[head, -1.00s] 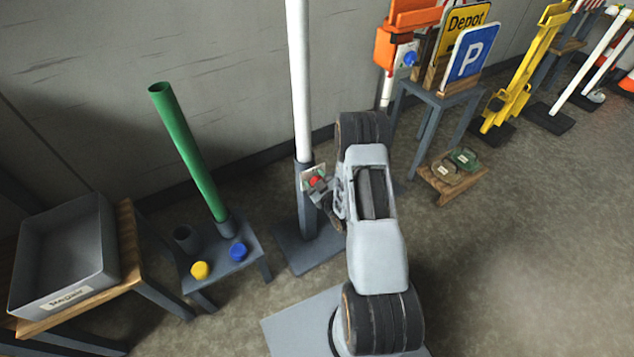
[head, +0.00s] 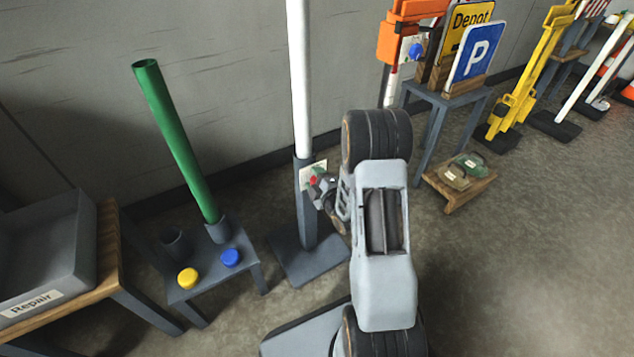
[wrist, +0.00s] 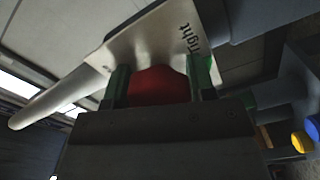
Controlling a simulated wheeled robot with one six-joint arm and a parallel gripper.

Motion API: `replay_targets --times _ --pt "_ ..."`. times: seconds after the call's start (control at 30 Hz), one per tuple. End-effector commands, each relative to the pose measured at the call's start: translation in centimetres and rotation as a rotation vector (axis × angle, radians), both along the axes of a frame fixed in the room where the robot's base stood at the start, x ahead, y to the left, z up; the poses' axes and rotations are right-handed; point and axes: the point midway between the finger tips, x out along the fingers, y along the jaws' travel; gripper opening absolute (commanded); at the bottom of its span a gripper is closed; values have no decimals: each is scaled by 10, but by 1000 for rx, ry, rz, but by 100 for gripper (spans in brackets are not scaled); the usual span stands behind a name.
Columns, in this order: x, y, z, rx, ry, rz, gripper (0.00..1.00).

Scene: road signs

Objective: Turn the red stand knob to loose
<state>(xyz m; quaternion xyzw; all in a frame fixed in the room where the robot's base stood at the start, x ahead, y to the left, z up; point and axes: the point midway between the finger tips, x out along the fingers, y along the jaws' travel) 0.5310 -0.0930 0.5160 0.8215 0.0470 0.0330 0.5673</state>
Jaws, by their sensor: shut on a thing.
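The red knob (head: 313,181) sits on the grey socket of a stand (head: 306,215) that holds a tall white post (head: 300,80). A pale label plate (head: 318,167) is behind the knob. In the wrist view, the red knob (wrist: 160,85) is between the two green-padded fingers of my gripper (wrist: 158,88), which is shut on it. The label plate (wrist: 150,42) shows lettering ending in "ight" near its right edge. In the head view my gripper (head: 318,187) is at the knob, and part of it hides the knob. Any pointer on the knob is not visible.
Left of the stand, a small grey table (head: 210,262) bears a green tube (head: 178,145), a yellow knob (head: 188,278) and a blue knob (head: 230,257). A grey "Repair" tray (head: 40,250) is at far left. A sign table (head: 445,97) is at right.

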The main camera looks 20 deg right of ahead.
Motion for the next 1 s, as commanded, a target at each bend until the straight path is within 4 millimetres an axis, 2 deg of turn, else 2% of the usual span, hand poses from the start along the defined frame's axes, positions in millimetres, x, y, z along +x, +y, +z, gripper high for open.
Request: replay_targets --times 0.03,0.3,0.83,0.87,1.0 --pt "-1 -1 -5 -20 2 -3 27" --pt "-1 -1 -3 -97 -4 -4 27" --pt "-1 -1 -2 -115 -6 -5 27" --pt "-1 -1 -2 -115 -6 -5 52" --pt "-1 0 -2 -115 -9 -3 66"
